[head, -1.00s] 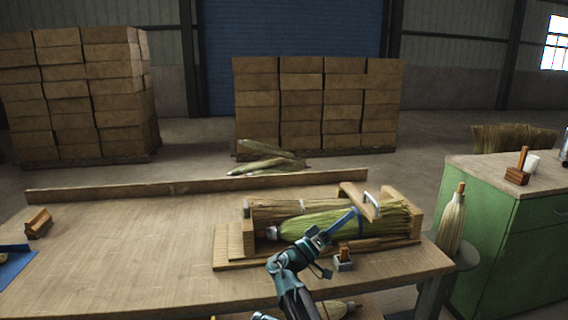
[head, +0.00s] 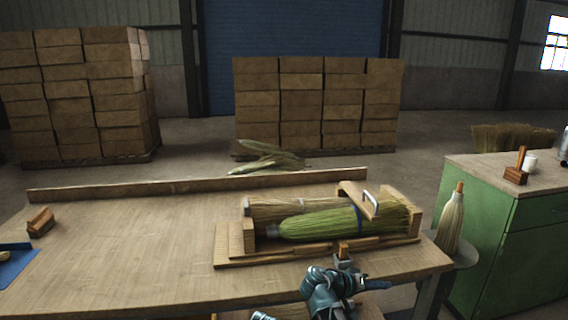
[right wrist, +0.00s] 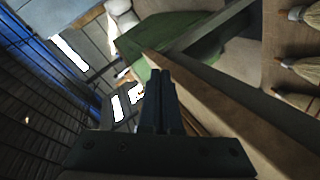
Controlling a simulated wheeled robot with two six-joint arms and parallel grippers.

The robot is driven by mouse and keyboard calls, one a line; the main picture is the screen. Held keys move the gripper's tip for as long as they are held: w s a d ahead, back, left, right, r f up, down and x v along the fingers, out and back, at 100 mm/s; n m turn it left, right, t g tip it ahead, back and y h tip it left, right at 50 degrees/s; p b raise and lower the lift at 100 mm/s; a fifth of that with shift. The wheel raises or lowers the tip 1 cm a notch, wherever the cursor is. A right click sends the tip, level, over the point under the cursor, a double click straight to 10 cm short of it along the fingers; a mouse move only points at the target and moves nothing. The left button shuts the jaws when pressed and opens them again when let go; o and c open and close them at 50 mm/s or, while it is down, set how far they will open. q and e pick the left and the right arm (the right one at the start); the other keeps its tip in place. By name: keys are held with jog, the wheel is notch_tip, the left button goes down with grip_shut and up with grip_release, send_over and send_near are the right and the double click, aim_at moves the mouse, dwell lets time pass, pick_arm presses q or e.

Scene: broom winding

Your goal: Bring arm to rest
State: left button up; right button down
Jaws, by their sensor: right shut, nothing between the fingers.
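My right gripper (head: 376,285) is at the front edge of the workbench (head: 130,245), low and pointing right, apart from the broom. In the right wrist view its two dark fingers (right wrist: 161,100) are together with nothing between them. A green broom head (head: 318,224) with a blue band around it lies in the wooden cradle (head: 236,258) on the bench, beside tan straw. My left gripper is not in view.
A small block with a wooden handle (head: 343,255) stands at the bench's front edge. A green cabinet (head: 500,225) and an upright broom (head: 452,222) are at the right. Brooms (right wrist: 298,66) show below the bench. The left half of the bench is mostly clear.

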jog(key=s+a+f+n+g+y, duration=0.2)
jog(key=s+a+f+g+y, duration=0.15)
jog(key=s+f+y, duration=0.7)
jog(key=s+a+f+n+g+y, duration=0.1)
jog(key=s+a+f+n, duration=0.1)
jog(key=s+a, duration=0.5)
jog(key=s+a+f+n, duration=0.2)
jog(key=s+a+n, duration=0.1)
jog(key=a, duration=0.7)
notch_tip(320, 180, up, 19)
jog(key=p, duration=1.8)
jog(key=shift+a+r+p, duration=0.15)
jog(key=shift+a+p, duration=0.05)
jog(key=shift+p, duration=0.2)
